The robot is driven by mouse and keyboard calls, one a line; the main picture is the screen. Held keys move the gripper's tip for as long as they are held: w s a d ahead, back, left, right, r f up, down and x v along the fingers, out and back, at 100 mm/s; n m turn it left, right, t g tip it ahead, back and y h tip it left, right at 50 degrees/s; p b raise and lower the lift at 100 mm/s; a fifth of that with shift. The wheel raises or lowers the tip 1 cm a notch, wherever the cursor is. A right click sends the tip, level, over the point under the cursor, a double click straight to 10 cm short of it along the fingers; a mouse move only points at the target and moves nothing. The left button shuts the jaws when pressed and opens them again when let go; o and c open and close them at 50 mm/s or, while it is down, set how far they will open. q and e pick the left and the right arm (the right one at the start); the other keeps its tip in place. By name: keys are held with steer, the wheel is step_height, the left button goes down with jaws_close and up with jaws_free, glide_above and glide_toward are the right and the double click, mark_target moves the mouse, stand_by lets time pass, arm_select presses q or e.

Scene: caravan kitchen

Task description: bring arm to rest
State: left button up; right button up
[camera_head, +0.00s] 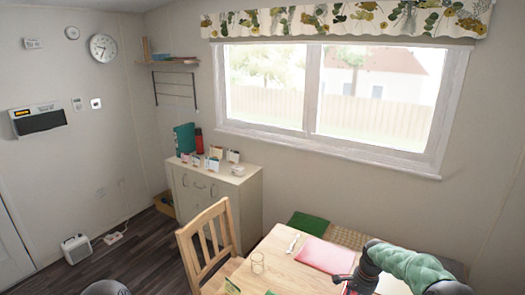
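My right arm, with a green cover and dark joints, comes in from the lower right over the dining table (290,268). It bends down at the wrist. My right gripper (347,285) is at the bottom edge of the view, with a small red part showing beside it. It is cut off and too small to tell whether it is open or shut. It is close to the near edge of a pink sheet (325,254) on the table; I cannot tell whether they touch. My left gripper is not in view.
A cabinet (216,198) holding cards, a cup and a red flask (199,141) is behind. The floor at left is mostly clear, with a heater (76,249).

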steer(key=s+a+f+n+y+b, duration=0.1)
steer(key=s+a+f+n+b, duration=0.15)
steer(key=s+a+f, duration=0.7)
steer(key=s+a+f+n+y+b, duration=0.15)
steer(key=s+a+f+n, duration=0.35)
steer(key=f, duration=0.7)
steer(key=s+a+f+n+b, duration=0.1)
steer(key=s+a+f+b, duration=0.1)
steer(key=s, duration=0.7)
steer(key=s+a+f+n+b, duration=0.1)
steer(key=s+a+f, duration=0.3)
steer(key=s, duration=0.5)
steer(key=shift+s+a+b, duration=0.15)
steer(key=shift+a+b, duration=0.45)
steer(key=shift+a, duration=0.4)
steer(key=shift+y, duration=0.25)
